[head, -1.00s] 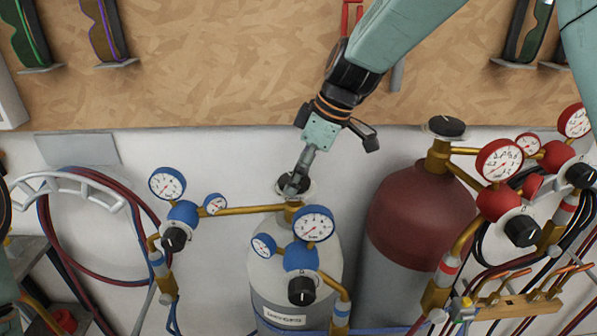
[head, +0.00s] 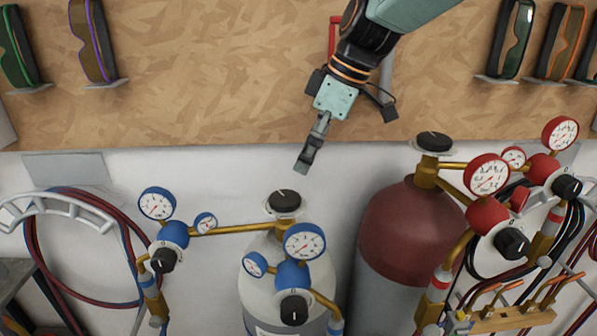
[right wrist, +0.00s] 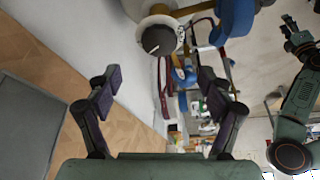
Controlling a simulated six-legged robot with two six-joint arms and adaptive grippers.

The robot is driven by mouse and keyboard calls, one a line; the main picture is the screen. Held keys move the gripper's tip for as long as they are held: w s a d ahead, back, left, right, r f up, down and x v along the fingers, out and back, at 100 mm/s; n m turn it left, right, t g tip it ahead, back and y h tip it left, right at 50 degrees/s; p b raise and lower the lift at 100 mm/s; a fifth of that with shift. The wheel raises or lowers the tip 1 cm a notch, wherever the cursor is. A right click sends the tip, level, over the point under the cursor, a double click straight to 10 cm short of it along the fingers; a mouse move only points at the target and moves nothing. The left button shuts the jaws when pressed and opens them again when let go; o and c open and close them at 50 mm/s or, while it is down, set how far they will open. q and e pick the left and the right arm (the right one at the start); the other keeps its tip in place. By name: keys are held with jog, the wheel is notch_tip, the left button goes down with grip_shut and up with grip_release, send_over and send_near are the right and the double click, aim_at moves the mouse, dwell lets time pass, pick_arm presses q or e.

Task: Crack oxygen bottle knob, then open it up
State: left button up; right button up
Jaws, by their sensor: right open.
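The oxygen bottle (head: 258,262) is the pale cylinder with blue gauges, low in the middle of the head view. Its black knob (head: 285,202) sits on top of the brass valve, with a pale disc under it. My right gripper (head: 306,162) is open and empty, above and behind the knob and apart from it. In the right wrist view the knob (right wrist: 158,40) shows beyond the gap between the spread fingers (right wrist: 160,80). My left arm (right wrist: 303,92) shows at the right of that view; its gripper's opening is too small to tell.
A dark red bottle (head: 405,235) with red gauges (head: 487,175) stands to the right. Blue gauges (head: 304,243) and brass pipes crowd the oxygen bottle's front and left. Hoses hang on a rack (head: 60,207) at left. A wooden board (head: 210,80) with goggles lies behind.

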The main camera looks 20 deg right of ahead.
aim_at(286, 197)
jog(key=shift+v, duration=1.2)
jog(key=x, duration=1.2)
jog(key=shift+d+f, duration=0.1)
